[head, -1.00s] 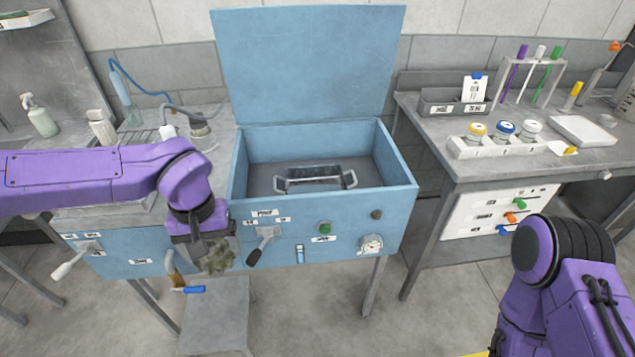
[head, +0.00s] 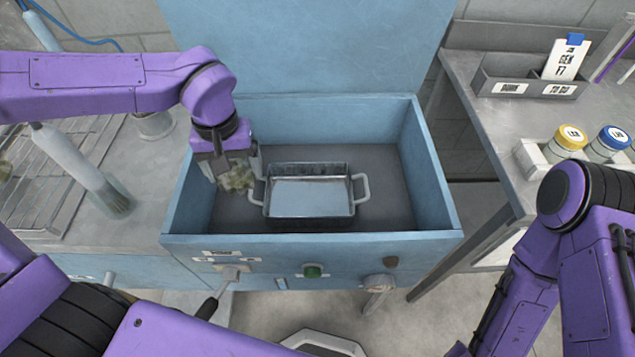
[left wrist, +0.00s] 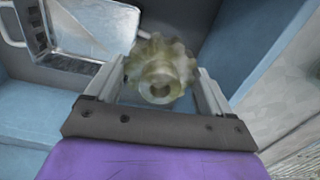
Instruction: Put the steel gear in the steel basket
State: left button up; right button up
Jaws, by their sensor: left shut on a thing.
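The steel gear (left wrist: 160,75) is toothed, with a round hub, and looks dull with a yellowish-green film. My left gripper (head: 232,172) is shut on it, and the gear (head: 237,178) also shows in the head view. It is held inside the open blue box, just left of the steel basket. The steel basket (head: 310,215) is a rectangular metal tray with two side handles, sitting on the box floor; its inside looks empty. The basket's corner also shows at upper left in the left wrist view (left wrist: 45,45). My right gripper is out of view; only its arm shows.
The blue box (head: 430,180) has raised walls and an upright lid (head: 310,45) behind. A brush (head: 85,170) and wire rack stand on the left bench. The right bench holds a grey bin (head: 520,85) and capped jars (head: 570,140). Box floor right of the basket is free.

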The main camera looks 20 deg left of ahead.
pick_arm(q)
jog(key=shift+w+d+f, duration=0.1)
jog(key=shift+w+f, duration=0.25)
jog(key=w+d+f+b, duration=0.1)
jog(key=w+d+f, duration=0.4)
jog(key=d, duration=0.4)
send_over(309, 199)
notch_tip(309, 199, down, 4)
jog(key=shift+f, duration=0.25)
notch_tip(309, 199, down, 2)
jog(key=shift+d+f, duration=0.1)
jog(key=shift+f, duration=0.5)
jog(key=shift+f, duration=0.1)
jog(key=o, duration=1.4)
notch_tip(309, 199, up, 12)
